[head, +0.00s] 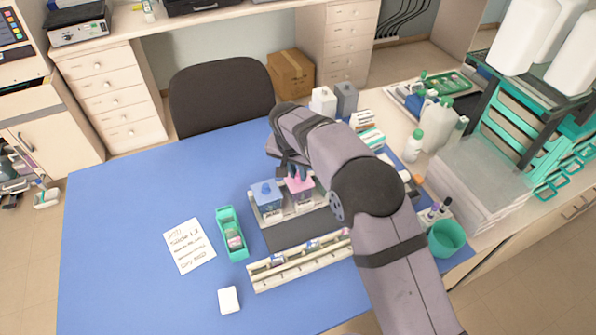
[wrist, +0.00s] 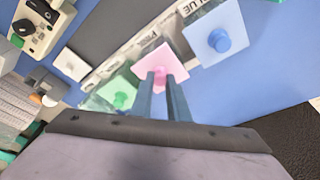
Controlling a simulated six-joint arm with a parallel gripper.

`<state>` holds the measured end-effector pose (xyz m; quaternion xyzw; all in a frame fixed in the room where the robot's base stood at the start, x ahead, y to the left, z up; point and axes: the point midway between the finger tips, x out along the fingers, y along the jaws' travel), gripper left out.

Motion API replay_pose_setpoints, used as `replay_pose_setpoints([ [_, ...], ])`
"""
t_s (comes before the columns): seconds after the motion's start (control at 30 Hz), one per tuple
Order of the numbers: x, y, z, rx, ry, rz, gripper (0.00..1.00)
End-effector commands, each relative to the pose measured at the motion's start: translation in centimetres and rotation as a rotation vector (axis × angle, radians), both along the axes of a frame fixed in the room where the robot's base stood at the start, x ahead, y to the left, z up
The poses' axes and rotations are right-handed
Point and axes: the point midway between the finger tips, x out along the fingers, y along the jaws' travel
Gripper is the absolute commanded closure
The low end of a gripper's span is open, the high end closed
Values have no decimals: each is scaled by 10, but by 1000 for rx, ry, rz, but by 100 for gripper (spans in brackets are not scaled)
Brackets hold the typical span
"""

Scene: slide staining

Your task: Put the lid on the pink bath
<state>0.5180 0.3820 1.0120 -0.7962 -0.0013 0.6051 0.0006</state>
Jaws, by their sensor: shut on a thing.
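The pink bath (head: 303,196) stands in a pale holder beside the blue bath. My gripper (head: 297,172) points down over it, shut on the knob of the pink lid (wrist: 162,63). In the wrist view my gripper's two fingers (wrist: 164,76) straddle that knob. The square lid lies over the pink bath's place, between the blue and green lids. I cannot tell whether it rests on the rim or hangs slightly above it. My arm and fingers hide part of the bath.
The blue bath (head: 266,197) with its blue lid (wrist: 218,38) is close on one side. A green lid (wrist: 121,98) is close on the other. A slide rack (head: 300,262), green tray (head: 232,233) and written note (head: 189,246) lie nearby. The mat's left side is clear.

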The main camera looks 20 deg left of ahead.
Motion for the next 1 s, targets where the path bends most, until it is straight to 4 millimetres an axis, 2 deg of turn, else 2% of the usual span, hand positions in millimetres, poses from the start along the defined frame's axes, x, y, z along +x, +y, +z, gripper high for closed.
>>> replay_pose_setpoints([
  [0.07, 0, 0, -1, 0, 0, 0, 100],
  [0.1, 0, 0, -1, 0, 0, 0, 75],
  [0.17, 0, 0, -1, 0, 0, 0, 63],
  [0.57, -1, 0, 3, 1, -1, 0, 63],
  [0.73, -5, 1, 18, 3, -3, 1, 63],
  [1.0, -15, 1, 54, 3, -3, 2, 63],
])
